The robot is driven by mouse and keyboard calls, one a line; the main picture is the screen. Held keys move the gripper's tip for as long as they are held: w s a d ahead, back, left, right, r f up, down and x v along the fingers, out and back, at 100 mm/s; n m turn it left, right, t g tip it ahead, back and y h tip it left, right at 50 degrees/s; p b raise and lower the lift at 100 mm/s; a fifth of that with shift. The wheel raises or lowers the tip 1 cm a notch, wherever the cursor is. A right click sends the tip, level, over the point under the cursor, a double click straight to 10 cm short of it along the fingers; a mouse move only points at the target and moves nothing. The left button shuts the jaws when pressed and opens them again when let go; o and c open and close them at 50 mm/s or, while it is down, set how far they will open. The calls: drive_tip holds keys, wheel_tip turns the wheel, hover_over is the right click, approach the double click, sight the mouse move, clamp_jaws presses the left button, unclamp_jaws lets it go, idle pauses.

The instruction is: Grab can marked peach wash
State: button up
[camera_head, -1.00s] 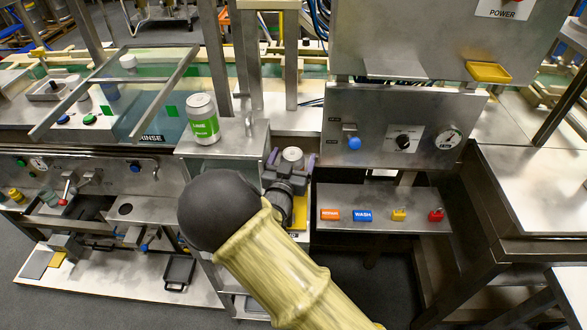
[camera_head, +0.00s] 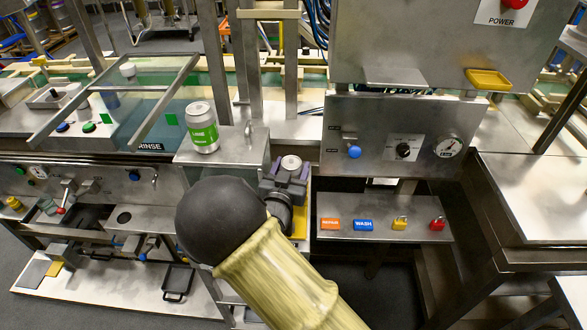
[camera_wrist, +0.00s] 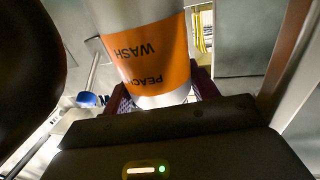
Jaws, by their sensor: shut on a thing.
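My gripper (camera_head: 287,175) is shut on the peach wash can. In the wrist view the can (camera_wrist: 152,52) is silver with an orange label that reads "PEACH WASH" upside down, and it sits between the purple finger pads. In the head view only the round top of the can (camera_head: 291,162) shows, above the purple fingers. The rest of it is hidden by my gripper. My arm's dark joint and yellowish link fill the lower middle of the head view.
A silver can with a green label (camera_head: 203,128) stands on the metal box (camera_head: 222,158) left of my gripper. The control panel (camera_head: 392,140) rises to the right. Below it a shelf (camera_head: 383,230) carries orange, blue, yellow and red items.

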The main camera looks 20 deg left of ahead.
drive_tip(key=s, duration=0.1)
drive_tip(key=s+r, duration=0.1)
drive_tip(key=s, duration=0.1)
wheel_tip(320, 180, up, 13)
drive_tip(key=shift+w, duration=0.15)
idle(0.5)
